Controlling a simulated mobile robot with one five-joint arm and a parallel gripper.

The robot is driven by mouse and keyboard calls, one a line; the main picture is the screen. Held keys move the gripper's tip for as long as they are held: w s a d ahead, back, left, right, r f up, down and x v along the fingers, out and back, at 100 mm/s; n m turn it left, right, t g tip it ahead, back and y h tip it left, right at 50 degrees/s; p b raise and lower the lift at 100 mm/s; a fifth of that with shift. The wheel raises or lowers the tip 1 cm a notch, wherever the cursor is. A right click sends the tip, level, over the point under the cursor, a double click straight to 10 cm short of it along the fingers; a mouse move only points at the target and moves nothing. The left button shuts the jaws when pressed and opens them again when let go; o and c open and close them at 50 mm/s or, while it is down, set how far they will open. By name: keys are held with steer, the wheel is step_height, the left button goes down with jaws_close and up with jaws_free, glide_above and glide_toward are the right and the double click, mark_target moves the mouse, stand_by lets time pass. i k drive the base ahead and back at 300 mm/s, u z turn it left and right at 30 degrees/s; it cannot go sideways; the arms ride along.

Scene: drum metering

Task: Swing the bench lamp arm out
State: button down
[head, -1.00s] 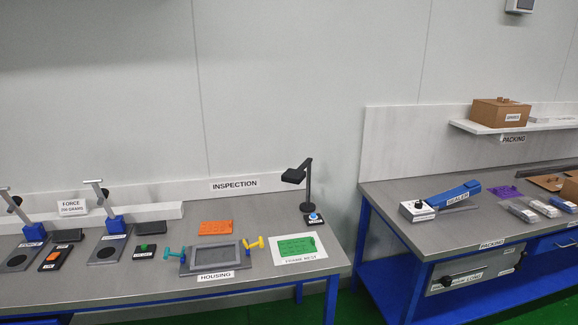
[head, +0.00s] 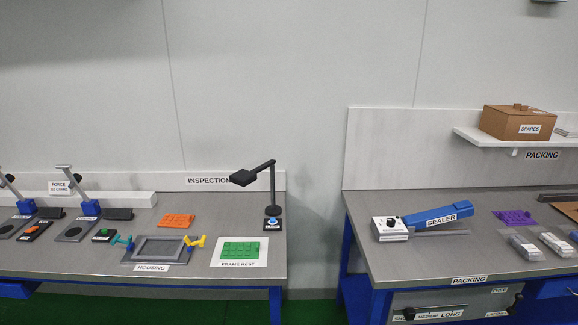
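The black bench lamp (head: 272,190) stands upright near the right end of the inspection bench (head: 205,270). Its arm (head: 258,170) reaches from the top of the post to the left and toward me, with the lamp head (head: 243,178) at its end. The lamp's base carries a blue round button (head: 272,222) and a small label too small to read. My gripper is not in this view.
A grey housing fixture (head: 160,249) with teal and yellow handles, an orange plate (head: 177,220) and a green frame (head: 241,251) on a white sheet lie left of the lamp. A gap separates this bench from the packing bench (head: 400,262), which holds a blue sealer (head: 435,216).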

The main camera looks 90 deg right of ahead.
mark_target(243, 178)
steer(key=k, duration=0.6)
steer(key=z, duration=1.4)
steer(key=i, duration=0.85)
steer(key=z, duration=0.05)
